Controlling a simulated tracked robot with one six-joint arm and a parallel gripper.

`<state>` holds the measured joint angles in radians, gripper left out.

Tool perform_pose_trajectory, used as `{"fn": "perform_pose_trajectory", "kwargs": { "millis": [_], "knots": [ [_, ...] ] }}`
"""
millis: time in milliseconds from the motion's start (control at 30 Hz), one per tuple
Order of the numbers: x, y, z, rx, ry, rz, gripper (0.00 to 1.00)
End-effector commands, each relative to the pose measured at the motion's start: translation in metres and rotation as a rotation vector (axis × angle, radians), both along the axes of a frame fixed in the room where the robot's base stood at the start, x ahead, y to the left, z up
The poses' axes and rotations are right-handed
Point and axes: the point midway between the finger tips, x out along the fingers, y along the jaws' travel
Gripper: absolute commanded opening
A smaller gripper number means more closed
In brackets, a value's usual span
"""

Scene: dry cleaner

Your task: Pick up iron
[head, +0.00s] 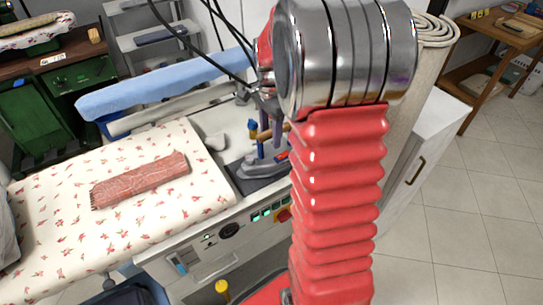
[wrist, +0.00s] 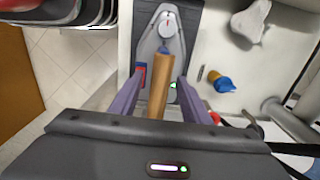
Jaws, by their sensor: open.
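The iron (head: 260,168) rests on a dark pad (head: 250,184) on the ironing station, left of my red arm in the head view. In the wrist view the grey iron (wrist: 153,38) has its pointed end away from me and its wooden handle towards me. My gripper (wrist: 159,80) is open, with one purple finger on each side of the wooden handle (wrist: 157,88). I see gaps between handle and fingers. In the head view my gripper (head: 270,138) is above the iron, partly hidden by my arm.
A floral ironing board (head: 140,221) with a folded reddish cloth (head: 140,180) lies to the left. A blue-covered padded board (head: 165,84) stands behind. A blue-and-yellow item (wrist: 223,85) and a white crumpled cloth (wrist: 251,20) lie near the iron. A white cabinet (head: 425,150) stands right.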

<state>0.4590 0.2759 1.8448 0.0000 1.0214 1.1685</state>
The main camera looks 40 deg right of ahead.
Motion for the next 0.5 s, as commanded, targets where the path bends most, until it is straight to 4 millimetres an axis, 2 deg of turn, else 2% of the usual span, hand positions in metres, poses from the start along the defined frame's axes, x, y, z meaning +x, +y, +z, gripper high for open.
{"fn": "perform_pose_trajectory", "kwargs": {
  "millis": [433, 500],
  "knots": [
    [0.0001, -0.0001, 0.0006, 0.0, -0.001, 0.0, 0.43],
    [0.0001, -0.0001, 0.0007, 0.0, -0.001, 0.0, 0.38]
  ]
}}
